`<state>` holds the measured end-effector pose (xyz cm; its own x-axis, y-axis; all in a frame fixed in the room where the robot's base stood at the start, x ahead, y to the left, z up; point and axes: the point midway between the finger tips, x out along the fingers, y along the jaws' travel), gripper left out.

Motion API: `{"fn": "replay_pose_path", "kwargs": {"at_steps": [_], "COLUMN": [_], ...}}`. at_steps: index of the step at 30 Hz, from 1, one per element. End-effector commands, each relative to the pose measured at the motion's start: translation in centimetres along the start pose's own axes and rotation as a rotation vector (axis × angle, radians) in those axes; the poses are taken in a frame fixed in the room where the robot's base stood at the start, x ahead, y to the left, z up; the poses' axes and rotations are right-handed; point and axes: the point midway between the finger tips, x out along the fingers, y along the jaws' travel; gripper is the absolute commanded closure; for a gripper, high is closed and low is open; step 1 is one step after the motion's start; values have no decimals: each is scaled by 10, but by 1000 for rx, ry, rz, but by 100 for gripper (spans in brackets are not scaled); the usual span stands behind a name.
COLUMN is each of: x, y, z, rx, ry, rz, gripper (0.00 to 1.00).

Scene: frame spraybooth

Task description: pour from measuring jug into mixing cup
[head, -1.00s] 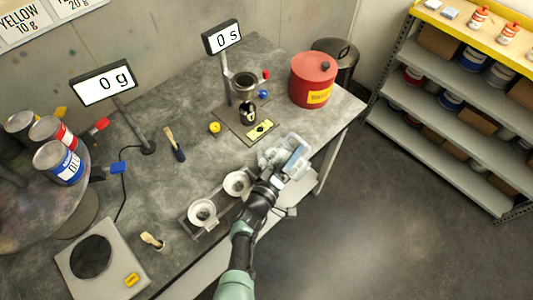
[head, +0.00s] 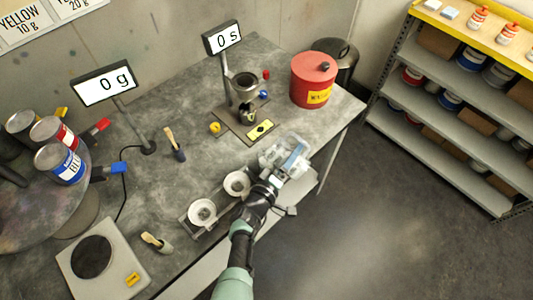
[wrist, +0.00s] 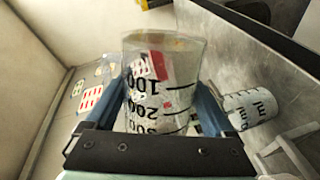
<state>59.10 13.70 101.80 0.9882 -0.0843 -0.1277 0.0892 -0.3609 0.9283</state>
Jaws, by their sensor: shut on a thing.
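My gripper (head: 288,166) is over the right front edge of the workbench, with its blue fingers around a clear container. In the wrist view my gripper (wrist: 163,102) is shut on this clear measuring jug (wrist: 160,75), which has black marks reading 100, 200 and more. A red and white patch shows through its wall. Whether it holds liquid I cannot tell. A second clear vessel with black ml marks, perhaps the mixing cup (wrist: 248,108), is to the right of the jug and apart from it. In the head view the clear vessels overlap near my gripper and are hard to separate.
Two white round cups or funnels (head: 202,211) sit in a holder left of my arm. A scale (head: 92,257), brushes, a viscosity stand (head: 245,85) and a red can (head: 313,80) are on the bench. Open floor lies to the right, before shelves (head: 450,110).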

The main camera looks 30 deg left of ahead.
Motion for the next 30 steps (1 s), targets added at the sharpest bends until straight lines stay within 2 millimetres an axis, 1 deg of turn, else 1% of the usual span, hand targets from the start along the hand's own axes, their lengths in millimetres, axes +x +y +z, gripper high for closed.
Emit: {"fn": "replay_pose_path", "kwargs": {"at_steps": [16, 23, 30], "x": [0, 0, 1], "y": [0, -4, -3], "z": [0, 4, 3], "rx": [2, 113, 122], "ry": [0, 16, 17], "rz": [1, 2, 1], "gripper": [78, 78, 78]}}
